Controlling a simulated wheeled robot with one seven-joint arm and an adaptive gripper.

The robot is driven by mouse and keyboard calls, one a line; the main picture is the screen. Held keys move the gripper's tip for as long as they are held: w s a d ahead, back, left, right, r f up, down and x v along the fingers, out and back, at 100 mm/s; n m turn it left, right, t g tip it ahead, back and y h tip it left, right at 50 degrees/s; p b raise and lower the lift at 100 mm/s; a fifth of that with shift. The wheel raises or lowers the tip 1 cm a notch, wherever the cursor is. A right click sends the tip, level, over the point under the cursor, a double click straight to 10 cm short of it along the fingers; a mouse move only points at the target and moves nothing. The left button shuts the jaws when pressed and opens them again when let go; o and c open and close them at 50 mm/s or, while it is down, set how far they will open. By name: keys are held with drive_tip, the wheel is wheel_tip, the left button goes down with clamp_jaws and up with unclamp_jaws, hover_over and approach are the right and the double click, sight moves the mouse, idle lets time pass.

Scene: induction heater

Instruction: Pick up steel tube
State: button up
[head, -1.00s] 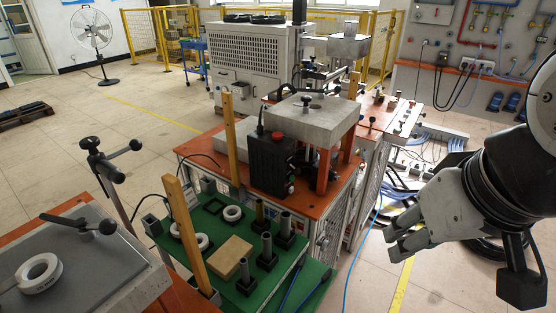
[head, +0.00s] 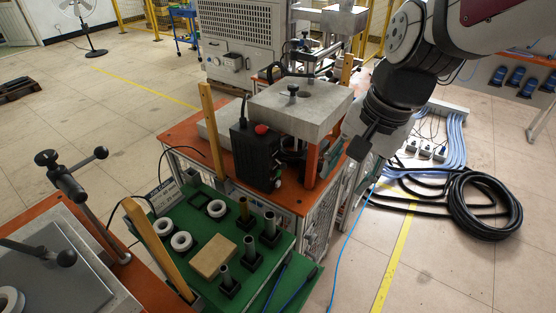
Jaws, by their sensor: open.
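Several upright tubes stand in dark square bases on the green board. Grey steel tubes show at the right (head: 269,224), in the middle (head: 250,248) and at the front (head: 225,274). A brass-coloured tube (head: 243,208) stands behind them. My gripper (head: 334,163) is open, to the right of and above the board, beside the orange-legged press. It is apart from the tubes. Its fingers are small, dark and partly hidden by the wrist.
A tan block (head: 213,257) and white rings (head: 182,241) share the green board (head: 292,247). A yellow post (head: 160,250) rises at its left, another (head: 212,130) behind. A black control box (head: 257,160) and the grey-topped press (head: 300,105) stand close behind the tubes.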

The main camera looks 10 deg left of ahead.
drive_tip(key=a+f+m+g+p, duration=0.1)
drive_tip(key=a+f+m+p, duration=0.1)
drive_tip(key=a+f, duration=0.6)
drive_tip(key=m+h+p, duration=0.2)
hover_over(250, 250)
drive_tip(key=w, duration=0.1)
wheel_tip(250, 250, down, 7)
drive_tip(key=shift+m, duration=0.3)
drive_tip(key=shift+a+f+b, duration=0.15)
drive_tip(key=shift+f+b, duration=1.5)
drive_tip(key=shift+f, duration=0.65)
drive_tip(key=shift+a+f+b, duration=0.15)
drive_tip(key=shift+f+b, duration=1.5)
drive_tip(key=shift+f, duration=0.65)
wheel_tip(250, 250, down, 2)
drive_tip(key=b, duration=0.3)
drive_tip(key=shift+w+f, duration=0.15)
drive_tip(key=shift+f, duration=0.1)
wheel_tip(250, 250, down, 3)
drive_tip(key=shift+r+b, duration=0.2)
drive_tip(key=shift+b, duration=1.05)
drive_tip(key=shift+r, duration=0.1)
clamp_jaws()
